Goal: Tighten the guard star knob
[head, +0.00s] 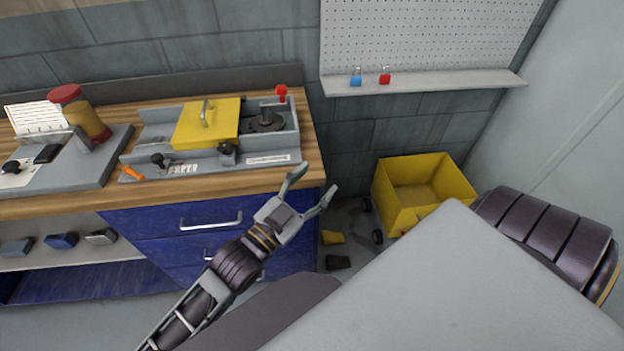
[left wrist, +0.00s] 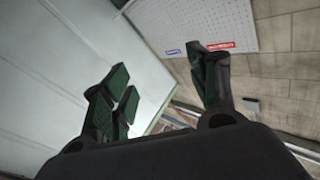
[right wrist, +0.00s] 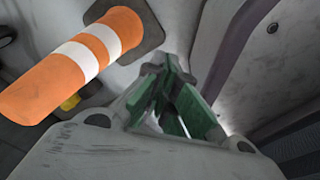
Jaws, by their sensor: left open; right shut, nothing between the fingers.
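A grey machine fixture (head: 275,160) stands on the wooden bench, with a yellow guard (head: 180,130) that has a handle on top. A dark knob (head: 228,151) sits at the guard's front right corner; its lobes are too small to make out. A second black knob (head: 158,160) is farther left on the front ledge. My left gripper (head: 314,184) is open and empty, right of the fixture and off the bench's front right corner. Its spread fingers also show in the left wrist view (left wrist: 163,75). My right gripper (right wrist: 168,75) is shut and empty in the right wrist view.
A red ball knob (head: 281,90) rises at the fixture's back right. A red-topped canister (head: 84,115) stands on the left. A yellow cart (head: 405,205) is on the floor at right. An orange-and-white cone (right wrist: 75,62) lies near my right gripper.

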